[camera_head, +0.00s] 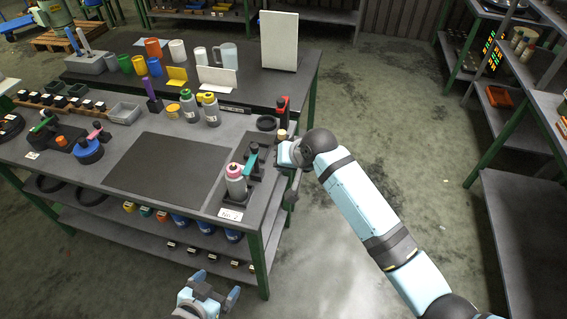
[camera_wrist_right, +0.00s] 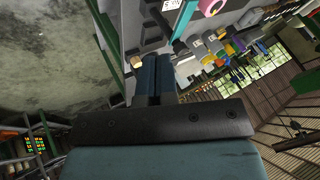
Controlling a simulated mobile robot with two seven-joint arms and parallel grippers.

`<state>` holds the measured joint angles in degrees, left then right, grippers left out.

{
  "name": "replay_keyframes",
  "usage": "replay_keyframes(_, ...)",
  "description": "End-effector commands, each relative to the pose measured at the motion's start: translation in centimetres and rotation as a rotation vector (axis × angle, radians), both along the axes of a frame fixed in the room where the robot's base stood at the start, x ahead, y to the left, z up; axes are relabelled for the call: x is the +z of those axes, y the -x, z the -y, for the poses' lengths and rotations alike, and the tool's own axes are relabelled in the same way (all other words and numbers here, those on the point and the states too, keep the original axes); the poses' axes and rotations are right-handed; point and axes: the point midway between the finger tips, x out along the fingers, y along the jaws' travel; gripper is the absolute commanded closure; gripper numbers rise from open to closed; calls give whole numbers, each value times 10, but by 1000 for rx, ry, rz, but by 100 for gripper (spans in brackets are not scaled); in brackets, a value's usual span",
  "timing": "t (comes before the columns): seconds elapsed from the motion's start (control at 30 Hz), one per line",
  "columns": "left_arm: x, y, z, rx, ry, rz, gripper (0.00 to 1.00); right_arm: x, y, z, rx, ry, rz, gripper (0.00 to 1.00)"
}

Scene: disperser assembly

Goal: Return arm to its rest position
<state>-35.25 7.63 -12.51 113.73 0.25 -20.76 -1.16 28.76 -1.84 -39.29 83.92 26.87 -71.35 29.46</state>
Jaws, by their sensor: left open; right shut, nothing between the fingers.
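My left gripper (camera_head: 216,284) is open and empty at the bottom of the head view, in front of the workbench (camera_head: 225,130) and apart from it. My right arm reaches in from the lower right, and its wrist is at the bench's right edge. The right gripper's fingertips are hard to make out there; in the right wrist view the gripper (camera_wrist_right: 154,78) is shut with nothing between its fingers. A grey bottle with a pink top (camera_head: 236,182) stands upright in a dark fixture at the bench's front right corner. A teal-topped part (camera_head: 253,155) is beside it.
A dark mat (camera_head: 165,172) lies bare mid-bench. Bottles with green and yellow tops (camera_head: 208,108) stand behind it, with cups and a white panel (camera_head: 279,42) farther back. A red-and-black item (camera_head: 282,110) is near the right wrist. Shelves (camera_head: 515,215) stand at right; floor between is open.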

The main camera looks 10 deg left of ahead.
Motion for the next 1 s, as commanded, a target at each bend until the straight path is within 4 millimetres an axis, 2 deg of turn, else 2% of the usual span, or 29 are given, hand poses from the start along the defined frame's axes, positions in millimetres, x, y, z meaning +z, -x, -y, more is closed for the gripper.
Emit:
replay_keyframes(0.4, -2, 4, 1, 1, 1, -7, 8, -2, 1, 0, -1, -2, 0, 100)
replay_keyframes(0.47, -2, 4, 1, 1, 2, -8, 8, -8, 4, 3, -4, -8, 3, 100)
replay_keyframes(0.57, -2, 5, 1, 1, 2, -9, 8, -27, 16, 14, -18, -31, 25, 100)
replay_keyframes(0.67, -2, 5, 1, 1, 2, -9, 8, -56, 37, 34, -46, -61, 70, 100)
replay_keyframes(0.77, -2, 5, 1, 1, 2, -9, 8, -86, 64, 63, -84, -75, 136, 100)
replay_keyframes(1.0, -2, 5, 1, 1, 2, -8, 8, -139, 142, 145, -166, -18, 311, 100)
